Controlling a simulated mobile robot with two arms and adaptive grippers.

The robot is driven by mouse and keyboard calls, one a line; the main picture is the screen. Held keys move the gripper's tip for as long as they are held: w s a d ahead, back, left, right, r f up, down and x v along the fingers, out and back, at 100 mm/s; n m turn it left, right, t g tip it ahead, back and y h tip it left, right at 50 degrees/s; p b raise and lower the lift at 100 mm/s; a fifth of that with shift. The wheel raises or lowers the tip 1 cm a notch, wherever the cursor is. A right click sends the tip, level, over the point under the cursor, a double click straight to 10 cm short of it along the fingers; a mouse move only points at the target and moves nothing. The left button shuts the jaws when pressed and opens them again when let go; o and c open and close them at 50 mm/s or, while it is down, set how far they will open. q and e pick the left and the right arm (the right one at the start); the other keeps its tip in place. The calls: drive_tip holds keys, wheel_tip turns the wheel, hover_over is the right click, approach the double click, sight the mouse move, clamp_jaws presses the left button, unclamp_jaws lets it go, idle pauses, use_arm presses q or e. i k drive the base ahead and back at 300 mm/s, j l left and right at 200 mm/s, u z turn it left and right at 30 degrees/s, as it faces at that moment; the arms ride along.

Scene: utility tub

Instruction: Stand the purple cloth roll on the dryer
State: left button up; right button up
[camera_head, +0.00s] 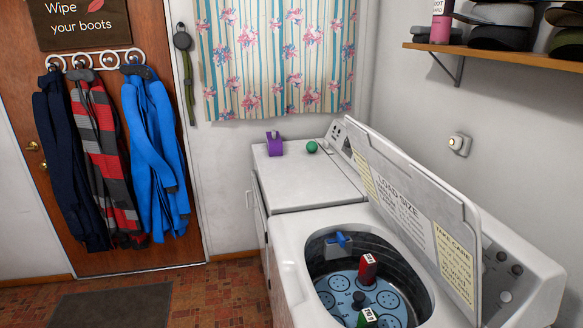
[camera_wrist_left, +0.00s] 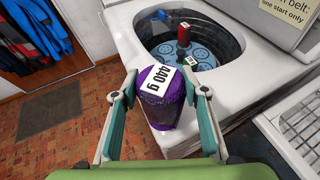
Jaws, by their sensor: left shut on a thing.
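A purple roll (camera_wrist_left: 160,105) with a white "440 g" label is in the left wrist view. My left gripper (camera_wrist_left: 162,84) is shut on it, one finger on each side. The roll is in front of the open washer tub, its label end toward the tub; neither it nor this gripper shows in the head view. The dryer (camera_head: 310,183) is the white machine beyond the washer in the head view. A smaller purple object (camera_head: 274,144) and a green ball (camera_head: 311,147) sit on its far part. My right gripper is in neither view.
The washer (camera_head: 285,245) has its lid (camera_head: 400,195) raised. Its tub holds a red item (camera_head: 368,268), a green item (camera_head: 366,318) and a blue item (camera_head: 339,240). The near part of the dryer top is clear. A shelf (camera_head: 500,52) is at the upper right.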

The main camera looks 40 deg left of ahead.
sight(293, 181)
drive_tip(key=j+z, duration=0.1)
drive_tip(key=j, duration=0.7)
drive_tip(key=j+z, duration=0.15)
drive_tip(key=j, duration=0.6)
drive_tip(key=k+j+z, duration=0.1)
drive_tip(key=j, duration=0.7)
